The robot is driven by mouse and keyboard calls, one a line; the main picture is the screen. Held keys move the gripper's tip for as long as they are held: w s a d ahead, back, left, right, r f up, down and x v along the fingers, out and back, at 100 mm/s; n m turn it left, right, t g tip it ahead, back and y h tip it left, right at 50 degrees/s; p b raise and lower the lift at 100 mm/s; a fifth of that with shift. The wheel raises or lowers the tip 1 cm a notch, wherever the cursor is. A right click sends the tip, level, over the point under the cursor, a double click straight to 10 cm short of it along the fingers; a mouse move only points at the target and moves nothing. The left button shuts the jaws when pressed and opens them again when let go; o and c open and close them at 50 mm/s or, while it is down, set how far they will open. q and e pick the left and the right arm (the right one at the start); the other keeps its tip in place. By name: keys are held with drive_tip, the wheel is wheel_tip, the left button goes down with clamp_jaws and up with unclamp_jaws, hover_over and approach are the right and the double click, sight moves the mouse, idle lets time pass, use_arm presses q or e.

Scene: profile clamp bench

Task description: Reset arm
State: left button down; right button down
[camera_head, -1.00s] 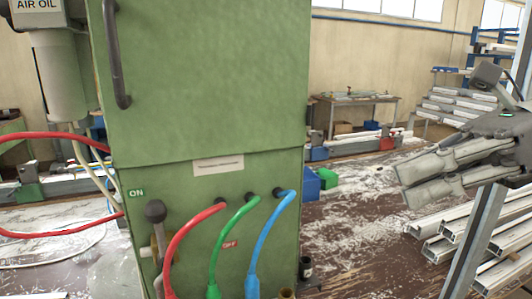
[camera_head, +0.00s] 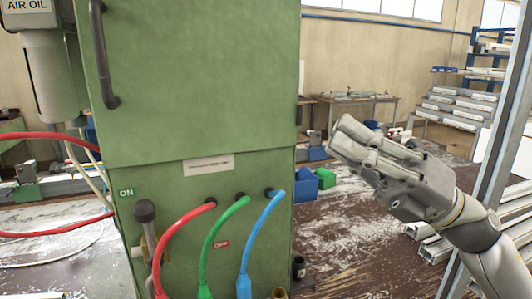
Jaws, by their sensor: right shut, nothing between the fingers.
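My right gripper (camera_head: 342,139) is in the right half of the head view, in front of the workshop floor. Its two grey fingers lie close together and point to the upper left, with nothing between them. It is to the right of the green cabinet (camera_head: 190,80), apart from it in the picture. My left gripper is not in view.
Red, green and blue hoses, the blue hose (camera_head: 248,245) rightmost, hang from the cabinet front. A lever (camera_head: 145,212) stands at its left. A grey post (camera_head: 500,130) rises at the right, near white profiles (camera_head: 435,248). Blue (camera_head: 305,185) and green boxes sit behind.

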drive_tip(key=w+d+f+m+t+h, duration=0.3)
drive_tip(key=w+f+m+t+h, duration=0.3)
drive_tip(key=m+t, duration=0.55)
drive_tip(key=w+d+f+m+t+h, duration=0.35)
drive_tip(key=f+m+t+h, duration=0.35)
drive_tip(key=m, duration=0.7)
drive_tip(key=s+d+f+m+g+h, duration=0.1)
drive_tip(key=d+f+m+g+h, duration=0.1)
drive_tip(key=f+m+h, duration=0.65)
drive_tip(key=s+d+f+m+g+h, duration=0.1)
drive_tip(key=d+f+m+g+h, duration=0.2)
drive_tip(key=f, duration=1.1)
drive_tip(key=s+a+f+m+g, duration=0.1)
drive_tip(key=s+f+m+g, duration=0.3)
drive_tip(key=s+f+g, duration=1.35)
drive_tip(key=s+f+t, duration=0.1)
drive_tip(key=s+f, duration=0.2)
drive_tip(key=f, duration=0.7)
drive_tip(key=s+f+t, duration=0.1)
drive_tip(key=s+f, duration=0.2)
drive_tip(key=f, duration=0.7)
drive_tip(key=s+f+t, duration=0.2)
drive_tip(key=s+f, duration=0.2)
drive_tip(key=f, duration=0.7)
drive_tip(key=s+d+f+g, duration=0.1)
drive_tip(key=s+d+f, duration=0.1)
drive_tip(key=s+f, duration=1.3)
drive_tip(key=shift+s+d+f+g, duration=0.15)
drive_tip(key=shift+s+d+g, duration=0.15)
drive_tip(key=shift+s, duration=0.35)
